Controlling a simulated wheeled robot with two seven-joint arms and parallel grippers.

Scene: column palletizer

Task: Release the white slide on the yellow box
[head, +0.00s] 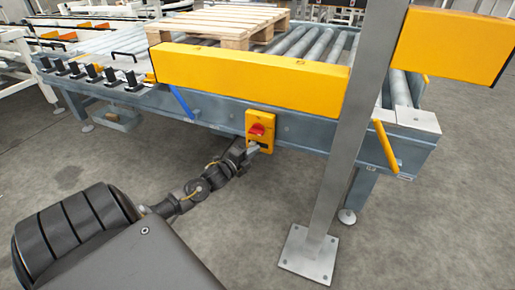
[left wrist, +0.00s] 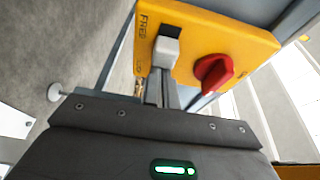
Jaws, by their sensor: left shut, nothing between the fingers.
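The yellow box (head: 259,144) is fixed to the side of the blue-grey conveyor frame and carries a red knob (head: 257,130). In the left wrist view the yellow box (left wrist: 243,40) fills the upper middle, with the red knob (left wrist: 214,72) right of the white slide (left wrist: 167,50). My left gripper (head: 250,149) is at the lower part of the box. In the left wrist view its fingers (left wrist: 162,86) are shut and end right at the slide; whether they touch it I cannot tell. The slide is too small to make out in the head view. My right gripper is not in view.
A grey post (head: 345,140) on a floor plate stands right of the box. The roller conveyor has a long yellow guard (head: 245,77) and a wooden pallet (head: 220,25) on top. A blue bar (head: 182,103) hangs left of the box. Open concrete floor lies in front.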

